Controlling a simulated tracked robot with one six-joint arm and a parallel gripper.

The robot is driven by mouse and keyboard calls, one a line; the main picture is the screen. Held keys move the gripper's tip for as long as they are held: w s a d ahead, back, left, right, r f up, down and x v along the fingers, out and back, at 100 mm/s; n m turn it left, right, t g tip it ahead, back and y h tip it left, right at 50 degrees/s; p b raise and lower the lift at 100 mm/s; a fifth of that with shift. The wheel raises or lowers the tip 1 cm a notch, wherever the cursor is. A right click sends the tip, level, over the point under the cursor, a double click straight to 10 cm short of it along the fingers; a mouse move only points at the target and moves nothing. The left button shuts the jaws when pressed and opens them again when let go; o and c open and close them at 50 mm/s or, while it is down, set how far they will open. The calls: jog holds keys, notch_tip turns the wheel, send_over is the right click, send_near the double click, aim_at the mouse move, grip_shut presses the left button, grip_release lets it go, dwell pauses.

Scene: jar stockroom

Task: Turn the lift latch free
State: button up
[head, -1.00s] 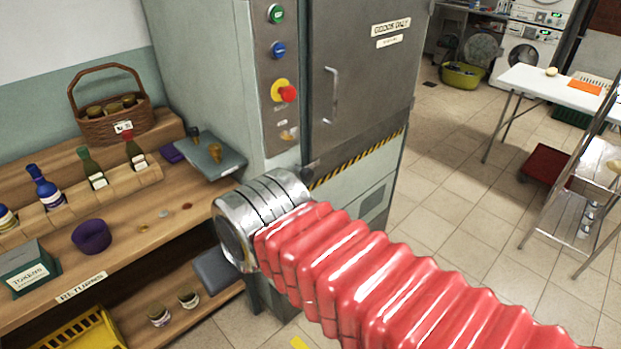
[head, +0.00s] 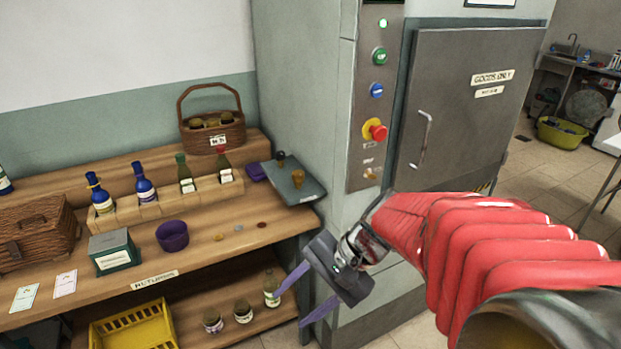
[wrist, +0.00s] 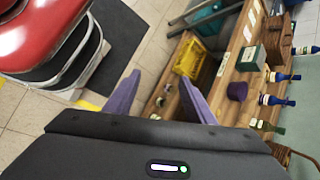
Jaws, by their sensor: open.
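The goods lift has a grey door (head: 467,110) with a vertical handle, and the door looks shut. On the control panel (head: 364,100) left of it, a small brass-coloured piece (head: 371,174) sits at the bottom under a label. It may be the latch, but it is too small to read which way it is turned. My gripper (head: 291,308) is open and empty, with purple fingers pointing down-left. It is below and left of the panel, in front of the shelf's right end, apart from the lift. In the wrist view the fingers (wrist: 158,80) point toward the shelf; no latch shows there.
A red stop button (head: 376,131) on yellow, a blue button (head: 377,90) and a green button (head: 379,56) are above the brass piece. The wooden shelf (head: 215,262) at left holds bottles, a basket and a purple bowl. A grey tray (head: 308,190) adjoins the lift.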

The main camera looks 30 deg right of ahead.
jog(key=w+d+f+m+t+y, duration=0.1)
jog(key=w+d+m+t, duration=0.3)
jog(key=d+m, duration=0.35)
jog(key=w+d+f+m+t+y, duration=0.1)
jog(key=w+d+m+t, duration=0.3)
jog(key=d+m, duration=0.3)
jog(key=s+d+f+m+t+h, duration=0.1)
jog(key=d+m+t+h, duration=0.1)
jog(key=d, duration=0.5)
jog(key=s+d+f+m+t+h, duration=0.1)
jog(key=d+f+m+t+h, duration=0.1)
jog(key=d+m, duration=0.3)
jog(key=s+d+f+m+t+h, duration=0.1)
jog(key=d+f+m+t+h, duration=0.1)
jog(key=d, duration=0.8)
jog(key=shift+s+d+f+m+t+h, duration=0.3)
jog(key=shift+m+t+h, duration=0.3)
jog(key=shift+m+h, duration=0.6)
jog(key=w, duration=1.3)
jog(key=shift+w+a, duration=0.25)
jog(key=shift+w, duration=0.15)
grip_shut()
